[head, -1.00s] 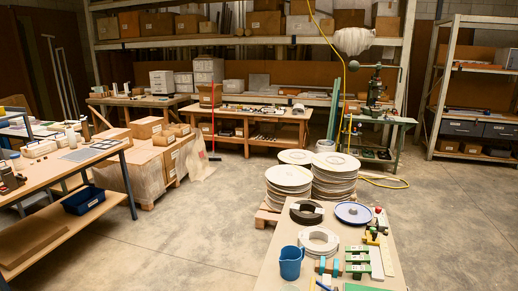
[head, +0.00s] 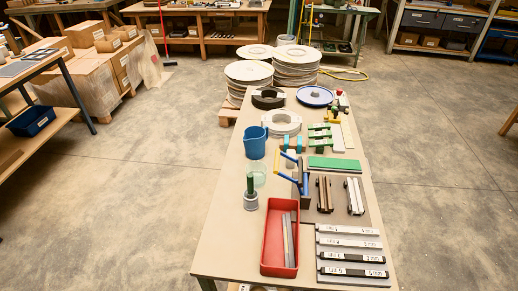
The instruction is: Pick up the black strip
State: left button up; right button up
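A black strip (head: 353,272) with pale labels lies at the near right end of the long table. It is the nearest of several labelled strips lying parallel, crosswise on a grey board. The strip behind it (head: 350,257) has dark and pale parts; its exact colour is hard to tell. Two pale strips, one farthest (head: 348,229) and one in front of it (head: 349,243), lie beyond. No gripper touches the strips, and neither of my grippers is in view.
A red tray (head: 268,258) holding grey bars stands left of the strips. Two bar-shaped pieces (head: 324,194) (head: 354,196) and a green block (head: 334,165) lie behind them. A blue jug (head: 255,142) stands farther back. Open floor (head: 450,200) lies right of the table (head: 222,235).

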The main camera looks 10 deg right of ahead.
aim_at(325, 271)
jog(key=l+z, duration=0.1)
jog(key=z, duration=0.25)
jog(key=k+l+z, duration=0.1)
jog(key=z, duration=0.25)
jog(key=l+z, duration=0.2)
jog(key=z, duration=0.15)
